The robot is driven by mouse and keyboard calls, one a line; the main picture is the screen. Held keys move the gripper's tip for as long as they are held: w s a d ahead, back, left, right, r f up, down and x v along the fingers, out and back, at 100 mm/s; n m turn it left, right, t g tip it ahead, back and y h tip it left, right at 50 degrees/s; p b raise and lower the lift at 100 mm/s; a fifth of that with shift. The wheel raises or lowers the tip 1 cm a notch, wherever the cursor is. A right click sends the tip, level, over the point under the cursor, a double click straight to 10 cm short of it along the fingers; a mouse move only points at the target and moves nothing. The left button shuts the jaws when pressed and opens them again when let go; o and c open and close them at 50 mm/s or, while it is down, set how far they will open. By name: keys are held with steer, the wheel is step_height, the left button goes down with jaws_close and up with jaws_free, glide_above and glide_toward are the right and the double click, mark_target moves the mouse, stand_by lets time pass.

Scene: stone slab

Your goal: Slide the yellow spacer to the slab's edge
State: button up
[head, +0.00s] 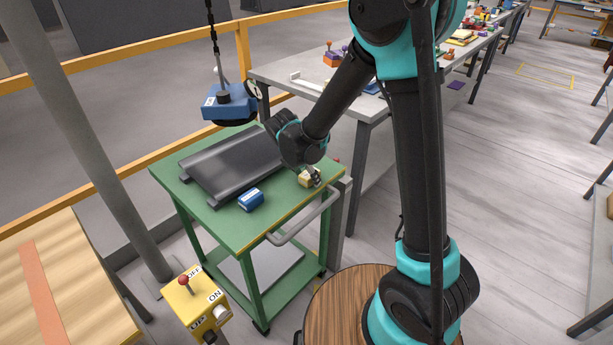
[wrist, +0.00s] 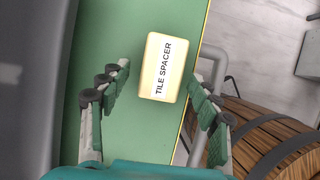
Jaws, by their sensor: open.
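The yellow spacer (head: 306,178), labelled "TILE SPACER", lies on the green cart top near its right edge. In the wrist view the spacer (wrist: 161,67) shows its white label and yellow sides, with green surface to its left and the cart's edge just right of it. My gripper (wrist: 160,76) is open, with one finger on each side of the spacer and visible gaps between. In the head view my gripper (head: 316,178) is at the spacer and partly hides it. The dark grey slab (head: 232,160) lies on the cart, left of and apart from the spacer.
A blue box (head: 250,199) sits on the cart (head: 262,228) in front of the slab. A blue lifting device (head: 230,103) hangs from a chain behind the slab. The cart's grey handle (head: 305,218) sticks out at the front right. A yellow control box (head: 197,300) stands in front.

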mark_target(291, 175)
steer(key=shift+f, duration=0.1)
steer(key=shift+c, duration=0.3)
steer(key=c, duration=1.2)
steer(key=shift+w+a, duration=1.1)
steer(key=shift+a, duration=0.3)
steer(key=shift+w+a, duration=1.1)
steer(key=shift+a, duration=0.3)
steer(key=o, duration=1.2)
steer(key=shift+o, duration=0.2)
